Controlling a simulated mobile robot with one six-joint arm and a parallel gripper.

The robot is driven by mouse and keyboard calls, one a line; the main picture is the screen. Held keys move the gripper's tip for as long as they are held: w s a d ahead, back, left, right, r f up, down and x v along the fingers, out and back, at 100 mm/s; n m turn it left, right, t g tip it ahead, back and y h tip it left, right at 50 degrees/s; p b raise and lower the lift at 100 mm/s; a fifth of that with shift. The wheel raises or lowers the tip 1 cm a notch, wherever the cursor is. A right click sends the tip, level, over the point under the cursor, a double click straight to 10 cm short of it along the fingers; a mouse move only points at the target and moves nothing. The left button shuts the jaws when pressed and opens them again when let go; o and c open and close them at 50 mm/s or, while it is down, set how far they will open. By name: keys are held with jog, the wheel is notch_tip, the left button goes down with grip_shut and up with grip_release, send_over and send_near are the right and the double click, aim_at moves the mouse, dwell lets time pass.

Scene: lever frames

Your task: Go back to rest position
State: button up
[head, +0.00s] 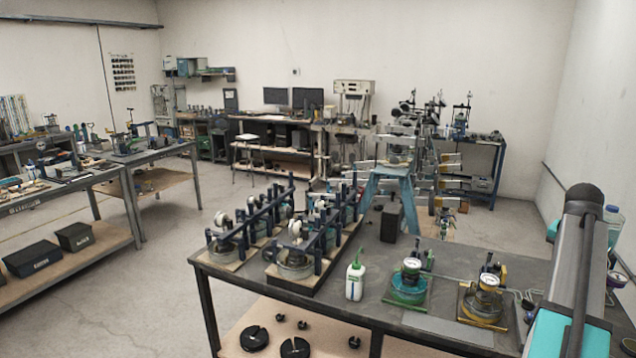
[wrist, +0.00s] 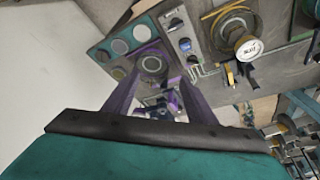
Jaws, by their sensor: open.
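My gripper (wrist: 152,85) shows in the wrist view with its two purple fingers spread apart. No object is held between them. My gripper does not show in the head view, where only part of my arm stands at the right edge. Several lever frames (head: 318,228) stand on wooden boards on the dark bench in the head view.
The dark bench (head: 437,262) also bears a white bottle (head: 355,281), a green-based gauge device (head: 409,282) and a yellow-based gauge device (head: 485,299). The yellow one seems to show in the wrist view (wrist: 240,44). Open floor (head: 160,285) lies left.

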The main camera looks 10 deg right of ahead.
jog(key=w+a+f+n+y, duration=0.1)
jog(key=w+a+f+n, duration=0.1)
jog(key=w+a+f, duration=0.45)
jog(key=w+a+f+n+y, duration=0.1)
jog(key=w+a+f+n, duration=0.2)
jog(key=a+f, duration=0.7)
jog(key=w+a+f+n, duration=0.2)
jog(key=w+a+f, duration=0.35)
jog(key=a, duration=0.55)
jog(key=s+a+f+n+y, duration=0.1)
jog(key=s+a+f+n, duration=0.2)
jog(key=a+f, duration=0.65)
jog(key=s+a+f+n+g, duration=0.1)
jog(key=s+a+f+n, duration=0.2)
jog(key=a, duration=1.1)
jog(key=s+a+f+n+y, duration=0.15)
jog(key=s+a+f, duration=0.25)
jog(key=a+f, duration=0.55)
jog(key=s+a+f+g+b, duration=0.1)
jog(key=s+f+g+b, duration=0.5)
jog(key=s+f, duration=1.9)
jog(key=f+b, duration=0.1)
jog(key=b, duration=0.3)
jog(key=shift+s+a+f, duration=0.15)
jog(key=shift+s+a, duration=0.1)
jog(key=shift+n, duration=0.25)
